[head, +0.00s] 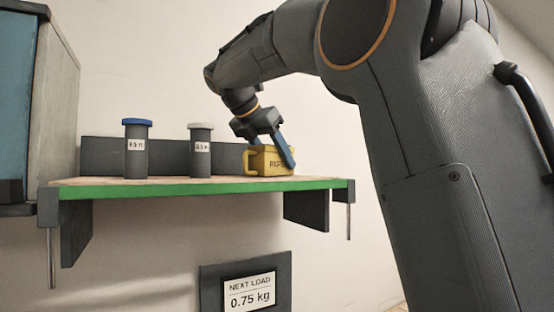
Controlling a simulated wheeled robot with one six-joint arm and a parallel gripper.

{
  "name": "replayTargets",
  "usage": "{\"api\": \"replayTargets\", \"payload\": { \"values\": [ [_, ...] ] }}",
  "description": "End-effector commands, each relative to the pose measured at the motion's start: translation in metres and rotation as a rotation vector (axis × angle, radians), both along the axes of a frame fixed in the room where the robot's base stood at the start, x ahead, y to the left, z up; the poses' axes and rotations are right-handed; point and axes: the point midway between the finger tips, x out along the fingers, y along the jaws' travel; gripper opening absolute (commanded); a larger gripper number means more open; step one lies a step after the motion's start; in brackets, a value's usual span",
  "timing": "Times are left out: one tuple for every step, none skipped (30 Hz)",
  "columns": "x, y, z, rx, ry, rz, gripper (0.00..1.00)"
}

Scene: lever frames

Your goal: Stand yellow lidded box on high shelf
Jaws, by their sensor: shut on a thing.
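The yellow lidded box (266,161) is at the right part of the high shelf (200,189), a green-edged board with a wooden top. The box looks upright and its base appears to be at the shelf top; whether it touches cannot be told for sure.
A dark canister with a blue lid (137,148) and one with a pale lid (200,151) stand left of the box. A cabinet (50,95) is at far left. A sign (249,287) below the shelf reads "NEXT LOAD 0.75 kg". The shelf's right end is clear.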

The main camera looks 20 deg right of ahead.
Motion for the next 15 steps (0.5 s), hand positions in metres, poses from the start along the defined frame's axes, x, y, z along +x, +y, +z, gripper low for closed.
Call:
{"api": "replayTargets", "payload": {
  "values": [
    [-0.0002,-0.0001,-0.0010,-0.001,-0.001,0.000,0.14],
    [-0.0002,-0.0001,-0.0018,-0.001,-0.001,0.000,0.14],
    [0.0000,0.0001,-0.0026,0.000,0.000,0.000,0.51],
    [0.0000,0.0000,-0.0024,0.000,0.000,0.000,0.56],
    [0.0000,0.0000,-0.0024,0.000,0.000,0.000,0.61],
    [0.0000,0.0000,-0.0024,0.000,0.000,0.000,0.66],
    [0.0000,0.0000,-0.0024,0.000,0.000,0.000,0.66],
    [0.0000,0.0001,-0.0023,0.000,0.000,0.000,0.66],
    [0.0000,0.0001,-0.0023,0.000,0.000,0.000,0.66],
    [0.0000,0.0001,-0.0023,0.000,0.000,0.000,0.66],
    [0.0000,0.0001,-0.0023,0.000,0.000,0.000,0.66],
    [0.0000,0.0000,-0.0023,0.000,0.000,0.000,0.66],
    [0.0000,0.0000,-0.0023,0.000,0.000,0.000,0.66],
    [0.0000,0.0001,-0.0021,0.000,0.000,0.000,0.66],
    [0.0001,0.0001,-0.0013,0.000,0.000,0.000,0.66]
  ]
}}
